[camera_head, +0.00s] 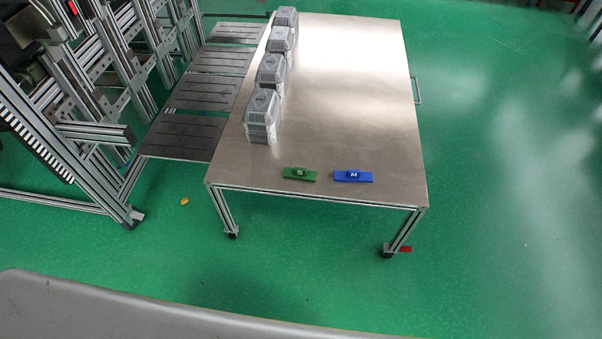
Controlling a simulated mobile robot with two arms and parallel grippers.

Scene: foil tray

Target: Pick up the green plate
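The green plate (300,174) is a small flat bar with a raised knob marked "S". It lies flat near the front edge of the metal table (350,100), left of the middle. A similar blue plate (353,177) marked "M" lies to its right, with a small gap between them. Neither of my grippers shows in the head view, and nothing touches the green plate.
Several stacks of foil trays (262,117) stand in a row along the table's left edge. Dark slatted panels (183,133) and an aluminium frame (70,150) adjoin that side. The table's right half is bare. Open green floor lies in front and right.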

